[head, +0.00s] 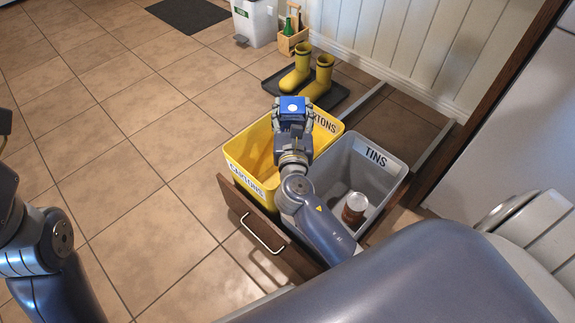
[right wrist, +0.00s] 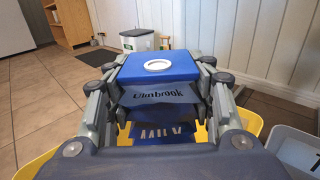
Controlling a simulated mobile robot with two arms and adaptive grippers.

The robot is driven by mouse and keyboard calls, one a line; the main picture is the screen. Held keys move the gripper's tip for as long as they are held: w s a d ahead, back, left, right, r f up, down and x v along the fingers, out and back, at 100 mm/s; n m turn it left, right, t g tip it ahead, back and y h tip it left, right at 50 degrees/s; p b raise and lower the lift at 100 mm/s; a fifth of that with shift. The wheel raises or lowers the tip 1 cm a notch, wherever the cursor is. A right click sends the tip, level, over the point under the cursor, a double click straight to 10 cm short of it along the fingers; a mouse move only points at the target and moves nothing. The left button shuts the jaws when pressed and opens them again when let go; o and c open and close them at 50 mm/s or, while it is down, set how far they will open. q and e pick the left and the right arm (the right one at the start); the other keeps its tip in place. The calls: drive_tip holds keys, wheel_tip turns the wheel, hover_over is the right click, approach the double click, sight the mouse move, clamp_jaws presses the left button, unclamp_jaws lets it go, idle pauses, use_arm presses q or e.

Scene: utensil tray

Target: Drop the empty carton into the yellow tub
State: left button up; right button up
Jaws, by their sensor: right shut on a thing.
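The empty carton (head: 293,102) is blue with a white round cap. My right gripper (head: 292,119) is shut on it and holds it over the yellow tub (head: 235,158), toward its far side. In the right wrist view the carton (right wrist: 160,66) is between the fingers, cap facing the camera, with lettering on its side. The yellow tub is marked CARTONS; my arm hides part of its inside. Only a dark edge of what seems to be my left gripper (head: 5,122) shows at the left picture edge.
A grey tub (head: 385,165) marked TINS stands right of the yellow one in the open drawer (head: 240,208), with a tin (head: 354,208) inside. Yellow boots (head: 302,72) stand on a dark tray behind. A white bin (head: 255,20) is farther back. Floor at left is clear.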

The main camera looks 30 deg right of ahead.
drive_tip(key=o, duration=1)
drive_tip(key=v, duration=1.2)
